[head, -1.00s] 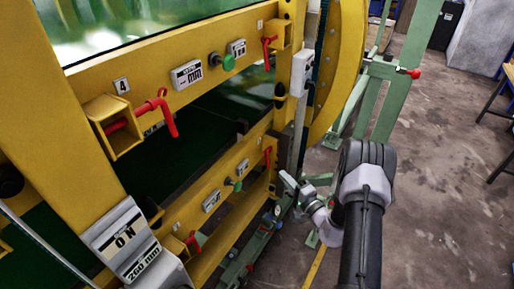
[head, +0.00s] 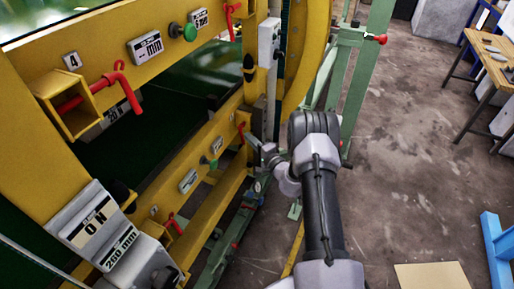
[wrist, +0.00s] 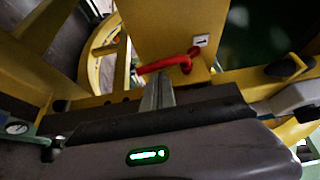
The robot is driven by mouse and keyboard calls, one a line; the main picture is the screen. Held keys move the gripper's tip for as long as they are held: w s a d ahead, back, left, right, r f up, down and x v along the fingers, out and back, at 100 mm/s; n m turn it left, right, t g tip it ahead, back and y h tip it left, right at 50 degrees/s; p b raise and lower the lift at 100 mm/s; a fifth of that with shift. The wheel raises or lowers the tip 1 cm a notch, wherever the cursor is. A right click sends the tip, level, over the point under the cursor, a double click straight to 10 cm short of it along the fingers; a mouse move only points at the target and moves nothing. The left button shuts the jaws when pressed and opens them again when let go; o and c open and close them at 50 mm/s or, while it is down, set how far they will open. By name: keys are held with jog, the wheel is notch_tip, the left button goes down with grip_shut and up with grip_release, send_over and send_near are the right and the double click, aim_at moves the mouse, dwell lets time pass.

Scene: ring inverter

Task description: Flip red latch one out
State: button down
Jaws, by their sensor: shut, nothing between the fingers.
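Several red latches sit on the yellow frame in the head view. One, by the far end of the lower beam (head: 241,132), is right beside my gripper (head: 252,140). Another, larger red latch (head: 122,88) passes through a yellow box at the upper left. A third (head: 230,20) is at the top and a fourth (head: 175,225) is low down. In the wrist view my gripper (wrist: 158,78) is shut and empty. Its tip is just below a red latch bar (wrist: 170,64) on a yellow beam; I cannot tell whether they touch.
The yellow machine frame (head: 60,100) fills the left. A green post (head: 358,90) stands behind my arm. A wooden bench (head: 490,60) and a blue frame (head: 495,250) stand at the right.

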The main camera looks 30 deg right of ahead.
jog(key=shift+w, duration=0.35)
jog(key=shift+s+a, duration=0.55)
jog(key=shift+a, duration=0.2)
jog(key=shift+s+a, duration=0.55)
jog(key=shift+a, duration=0.15)
jog(key=shift+f, duration=0.1)
